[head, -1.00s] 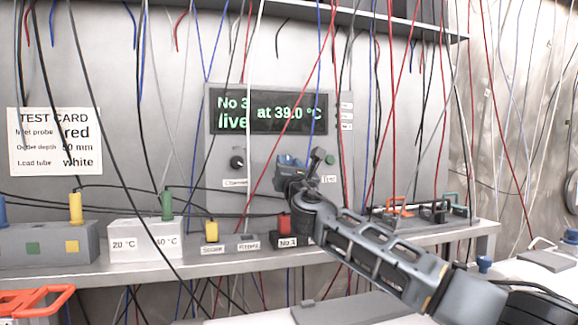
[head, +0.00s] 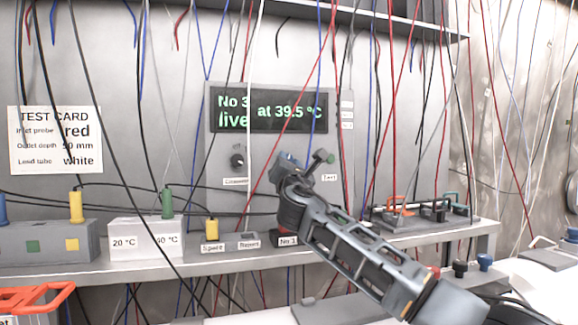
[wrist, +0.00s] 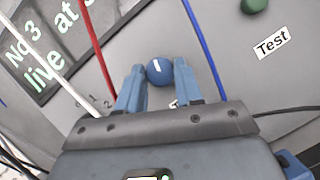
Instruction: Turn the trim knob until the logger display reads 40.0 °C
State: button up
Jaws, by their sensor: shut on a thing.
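The logger (head: 215,150) stands on the shelf, and its display (head: 268,109) reads "No 3 live at 39.5 °C". In the wrist view, part of the display (wrist: 48,50) shows tilted. The trim knob (wrist: 159,70) is round and blue with a white pointer mark. My gripper (wrist: 158,78) has one finger on each side of the knob and is shut on it. In the head view my gripper (head: 293,165) is at the logger's lower front and hides the knob.
A green button (wrist: 253,5) sits near the "Test" label (wrist: 272,43). A dark channel knob (head: 237,160) is left of my gripper. Red, white and blue wires hang in front of the panel. A test card (head: 55,140) is on the wall at left.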

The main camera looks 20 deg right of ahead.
jog(key=shift+a+r+m+g+h, duration=0.1)
jog(key=shift+m+g+h, duration=0.4)
jog(key=shift+m, duration=1.25)
jog(key=shift+d+m+g+h, duration=0.1)
jog(key=shift+m+g+h, duration=0.45)
jog(key=shift+m, duration=1.15)
jog(key=shift+a+r+m+g+h, duration=0.1)
jog(key=shift+m+g+h, duration=0.4)
jog(key=shift+m, duration=1.25)
jog(key=shift+g, duration=0.25)
jog(key=o, duration=1)
jog(key=shift+o, duration=0.2)
jog(key=b+v, duration=0.1)
jog(key=v, duration=0.6)
jog(key=shift+s, duration=0.4)
jog(key=shift+a+f, duration=0.1)
jog(key=shift+a, duration=0.05)
